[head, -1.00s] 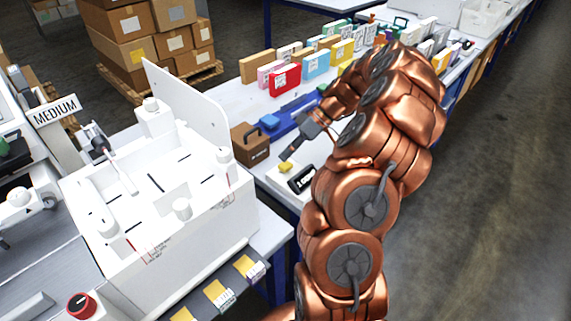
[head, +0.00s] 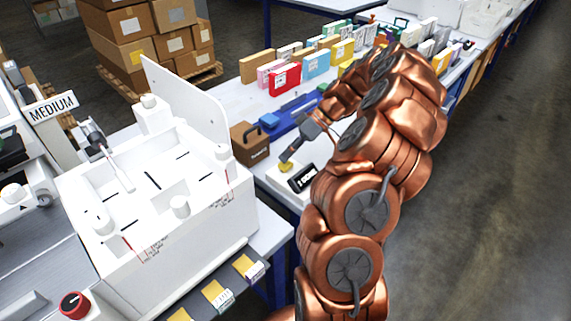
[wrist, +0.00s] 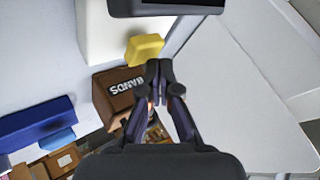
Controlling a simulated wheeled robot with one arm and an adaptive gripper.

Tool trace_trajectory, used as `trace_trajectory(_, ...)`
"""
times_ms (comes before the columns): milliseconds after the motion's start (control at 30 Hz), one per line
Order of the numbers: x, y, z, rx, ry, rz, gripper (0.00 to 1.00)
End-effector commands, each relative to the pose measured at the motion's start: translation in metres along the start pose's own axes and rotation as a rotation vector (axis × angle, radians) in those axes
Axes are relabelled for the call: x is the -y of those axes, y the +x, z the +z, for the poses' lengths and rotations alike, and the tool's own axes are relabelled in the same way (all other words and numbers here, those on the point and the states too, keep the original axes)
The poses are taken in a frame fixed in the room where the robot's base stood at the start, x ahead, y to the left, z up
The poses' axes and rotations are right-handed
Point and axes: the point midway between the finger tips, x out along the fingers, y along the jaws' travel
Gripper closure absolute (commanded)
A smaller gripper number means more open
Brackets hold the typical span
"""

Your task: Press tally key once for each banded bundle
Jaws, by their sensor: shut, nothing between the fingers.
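The tally key is a small yellow block (head: 286,168) on a white counter unit with a dark display (head: 302,178); its digits are too small to read surely. In the wrist view the yellow key (wrist: 144,48) lies just beyond my fingertips. My gripper (head: 285,158) is shut and empty, pointing down with its tips right at the key; I cannot tell whether they touch it. The closed fingertips also show in the wrist view (wrist: 159,68). Yellow packets with white labels (head: 215,292) sit along the front rail; I cannot make out bands on them.
A brown box (head: 249,143), lettered BANDS in the wrist view, stands close left of the key. A blue tool (head: 290,117) and coloured boxes (head: 285,80) lie behind. A large white open-topped machine (head: 170,210) fills the left. The floor at right is clear.

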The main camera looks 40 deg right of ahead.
Motion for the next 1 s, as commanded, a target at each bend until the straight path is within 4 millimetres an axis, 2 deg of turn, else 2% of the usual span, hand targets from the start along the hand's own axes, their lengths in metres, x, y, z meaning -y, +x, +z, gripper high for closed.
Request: trace_trajectory(1000,-0.0035,0.0051,0.0037,0.0,0.0,-0.001,1.0)
